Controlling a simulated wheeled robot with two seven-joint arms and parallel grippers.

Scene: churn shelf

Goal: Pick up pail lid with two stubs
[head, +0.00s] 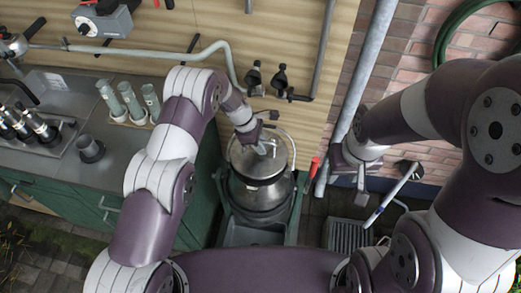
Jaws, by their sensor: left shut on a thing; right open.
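The metal pail lid (257,165) shows as a round steel disc at the top of the metal pail (259,196), right of the counter. My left gripper (262,148) reaches in over the lid and is shut on it near its far middle. The gripper partly hides the lid's top, and I cannot make out both stubs. I cannot tell whether the lid rests on the pail or is slightly above it. My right gripper (362,182) is open and empty, pointing down to the right of the pail, apart from it.
The pail stands in a green frame (222,217). A grey counter (75,85) on the left holds several cylinders in holders. A bent pipe (215,50) and black fittings (280,80) are on the back wall. A slanted grey pole (362,70), a red handle (314,167) and a white lever (390,195) are on the right.

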